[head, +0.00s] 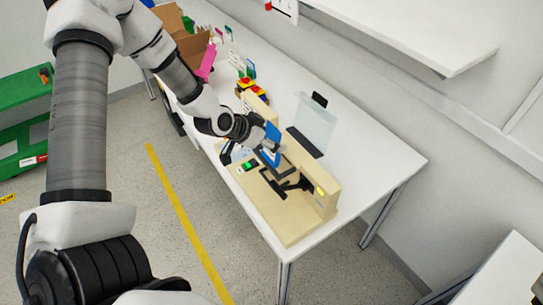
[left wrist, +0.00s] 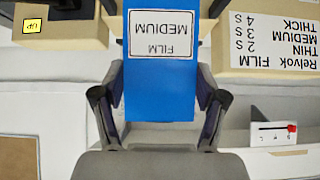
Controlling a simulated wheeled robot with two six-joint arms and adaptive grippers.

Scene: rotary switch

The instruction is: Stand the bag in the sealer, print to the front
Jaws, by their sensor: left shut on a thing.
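The blue bag (left wrist: 160,95) carries a white label printed "FILM MEDIUM", which faces the left wrist camera and appears upside down there. My left gripper (left wrist: 160,112) is shut on the bag, with a finger at each side. In the head view the left gripper (head: 264,144) holds the blue bag (head: 271,157) over the beige sealer (head: 300,228), near its black bars. I cannot tell whether the bag touches the sealer. A printed film-time list (left wrist: 272,40) shows beside the bag in the wrist view. My right gripper is not in view.
The sealer stands near the front of the white table (head: 390,160). A clear upright panel (head: 315,128) stands behind it. Yellow-and-red items (head: 248,84) and a cardboard box (head: 188,45) are farther back. A wall shelf (head: 410,30) overhangs at right. The table is clear right of the sealer.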

